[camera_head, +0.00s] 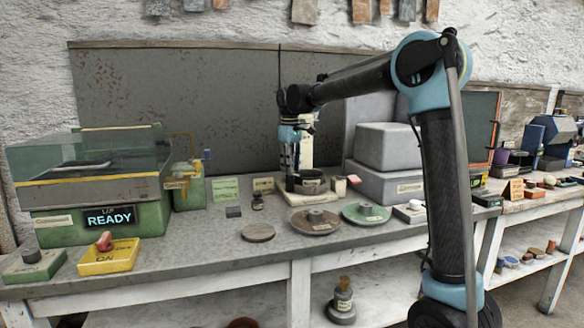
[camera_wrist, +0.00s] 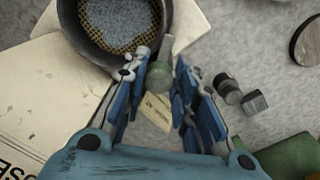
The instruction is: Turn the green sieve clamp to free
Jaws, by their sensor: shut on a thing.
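The sieve (camera_wrist: 118,28) is a dark round pot with a mesh floor and pale grains, at the top left of the wrist view. In the head view the sieve (camera_head: 311,186) stands on a pale base (camera_head: 292,199). The clamp's round green knob (camera_wrist: 159,76) sits beside the sieve's rim, by a grey bar (camera_wrist: 167,25). My gripper (camera_wrist: 164,72) is shut on this knob, with its fingers on either side. In the head view my gripper (camera_head: 290,168) points down at the sieve's left side; the knob is hidden there.
A green machine (camera_head: 100,215) with a READY display stands at left, near a yellow tray (camera_head: 108,258). Small dark weights (camera_head: 257,201) stand left of the base. Two round plates (camera_head: 316,222) (camera_head: 366,214) and a brown disc (camera_head: 258,232) lie in front. Grey boxes (camera_head: 388,147) stand at right.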

